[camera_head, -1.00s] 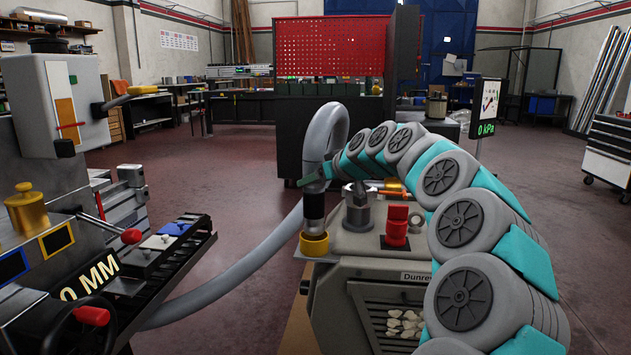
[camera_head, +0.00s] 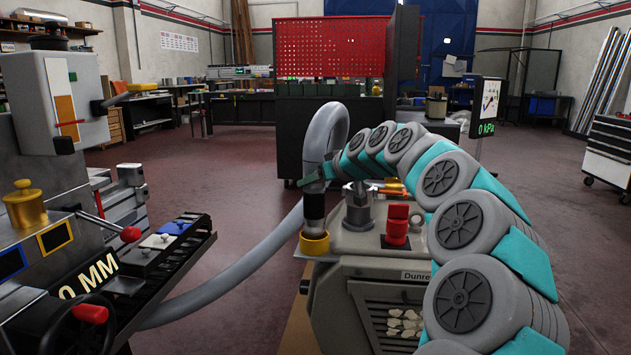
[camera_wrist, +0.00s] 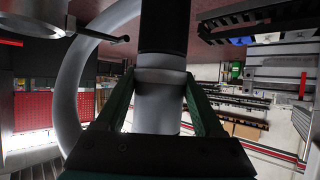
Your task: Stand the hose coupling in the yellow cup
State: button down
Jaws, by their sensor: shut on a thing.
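The grey hose (camera_head: 327,135) arches up and bends down to a black hose coupling (camera_head: 314,205) at its end. The coupling is upright, and its lower end is at the yellow cup (camera_head: 314,243); its bottom is hidden by the cup's rim. My gripper (camera_head: 316,177) is shut on the hose just above the coupling. In the wrist view my gripper's green fingers (camera_wrist: 160,88) press on both sides of the grey hose, with the black coupling (camera_wrist: 163,28) beyond them.
A grey machine (camera_head: 365,240) with a red knob (camera_head: 397,222) stands right of the cup. A gauge display (camera_head: 487,108) reads 0 kPa. The hose runs low between bench and machine.

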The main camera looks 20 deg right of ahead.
dwell(0.3)
grip_release()
jog(key=shift+f, duration=0.1)
jog(key=v, duration=0.7)
jog(key=shift+s+r, duration=0.2)
jog(key=shift+s, duration=0.15)
